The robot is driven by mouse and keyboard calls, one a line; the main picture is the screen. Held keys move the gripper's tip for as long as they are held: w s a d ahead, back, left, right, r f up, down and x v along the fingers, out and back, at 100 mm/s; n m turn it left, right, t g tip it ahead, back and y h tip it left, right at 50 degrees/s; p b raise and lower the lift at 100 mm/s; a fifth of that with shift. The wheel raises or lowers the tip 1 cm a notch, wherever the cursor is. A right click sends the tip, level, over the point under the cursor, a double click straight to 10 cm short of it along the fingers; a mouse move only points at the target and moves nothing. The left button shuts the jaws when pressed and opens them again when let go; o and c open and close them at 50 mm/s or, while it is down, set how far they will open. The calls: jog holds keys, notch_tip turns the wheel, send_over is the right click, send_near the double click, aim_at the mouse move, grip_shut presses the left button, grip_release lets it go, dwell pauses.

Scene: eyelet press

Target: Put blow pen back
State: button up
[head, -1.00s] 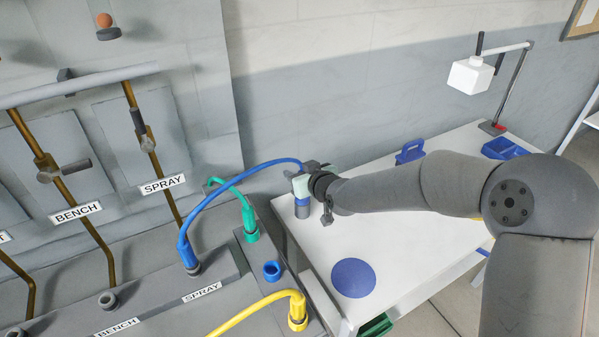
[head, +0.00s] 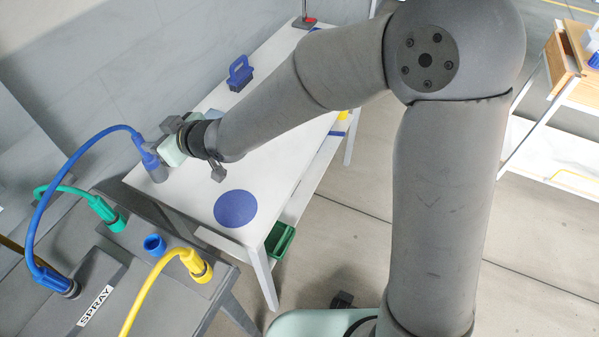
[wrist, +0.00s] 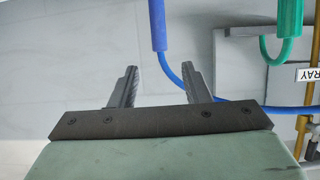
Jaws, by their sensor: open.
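The blue hose (head: 72,160) arches from the grey bench fittings to a blue-and-grey cylindrical end piece (head: 154,165) at the near left corner of the white table. I take this piece as the blow pen, but cannot be sure. My gripper (head: 166,136) is right beside it, partly hiding it. In the wrist view my gripper (wrist: 160,82) is open, with nothing between the fingers. The thick blue hose end (wrist: 158,25) shows beyond the fingertips, and the hose passes behind the right finger. Contact with the gripper cannot be told.
The white table (head: 200,185) carries a blue disc (head: 235,208) and a blue holder (head: 240,72). A green bin (head: 279,243) sits below. Green hose (head: 105,212), yellow hose (head: 195,265) and an empty blue socket (head: 154,244) are on the grey bench.

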jog(key=w+d+f+m+h, duration=0.1)
jog(key=d+m+h, duration=0.15)
jog(key=d, duration=0.65)
jog(key=d+f+m+h, duration=0.1)
jog(key=d+h, duration=0.3)
jog(key=d, duration=0.5)
jog(key=w+d+f+m+h, duration=0.1)
jog(key=d+f+m+h, duration=0.15)
jog(key=d, duration=0.65)
jog(key=s+d+r+m+g+h, duration=0.1)
jog(key=s+d+m+g+h, duration=0.2)
jog(key=s+d, duration=1.3)
jog(key=s+m+g, duration=0.2)
jog(key=m, duration=0.1)
jog(key=shift+s+d+r+m, duration=0.2)
jog(key=shift+s+d+m, duration=0.1)
jog(key=shift+s+d, duration=0.1)
